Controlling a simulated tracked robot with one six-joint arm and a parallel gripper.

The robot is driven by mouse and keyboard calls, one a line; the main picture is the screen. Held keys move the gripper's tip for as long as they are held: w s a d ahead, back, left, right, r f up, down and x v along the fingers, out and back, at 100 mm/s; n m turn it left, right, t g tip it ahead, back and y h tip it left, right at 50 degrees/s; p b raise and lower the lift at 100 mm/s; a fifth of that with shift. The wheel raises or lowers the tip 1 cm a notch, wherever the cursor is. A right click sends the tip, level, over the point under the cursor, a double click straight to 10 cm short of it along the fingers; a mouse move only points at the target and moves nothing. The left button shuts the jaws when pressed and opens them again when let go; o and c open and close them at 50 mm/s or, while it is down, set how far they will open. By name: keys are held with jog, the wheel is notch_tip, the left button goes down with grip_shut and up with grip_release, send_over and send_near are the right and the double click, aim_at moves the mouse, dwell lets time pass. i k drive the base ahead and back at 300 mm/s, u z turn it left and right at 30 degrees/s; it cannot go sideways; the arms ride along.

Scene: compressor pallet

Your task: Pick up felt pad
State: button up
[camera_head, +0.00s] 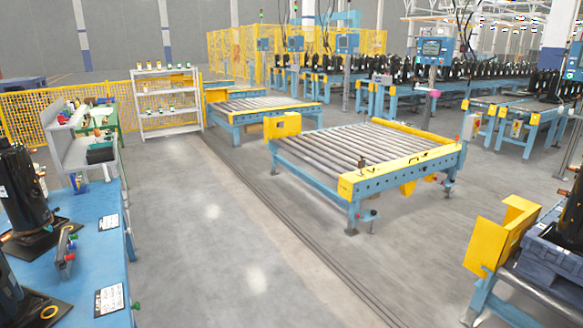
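I cannot pick out a felt pad with certainty. Black compressors (22,190) stand on flat dark bases on a blue workbench (103,235) at the left edge. One flat dark base with a yellow ring (49,312) lies at the bottom left; its material is too unclear to tell. White printed cards (109,299) lie near the bench's right edge. My gripper is not in view, so its state and distance to anything do not show.
A blue roller conveyor (360,160) with yellow ends stands at mid-room. A yellow-ended conveyor (497,240) bears a dark blue pallet (545,258) at right. A white shelf (168,126) and yellow fence (40,108) stand behind. The grey floor (215,225) between bench and conveyors is clear.

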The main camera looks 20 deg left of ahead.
aim_at(108, 180)
jog(key=u, duration=0.15)
jog(key=i, duration=1.95)
jog(key=u, duration=0.35)
jog(key=i, duration=1.75)
jog(key=u, duration=0.5)
jog(key=i, duration=1.55)
jog(key=u, duration=0.35)
jog(key=i, duration=0.75)
jog(key=u, duration=0.55)
jog(key=i, duration=0.75)
jog(key=u, duration=0.35)
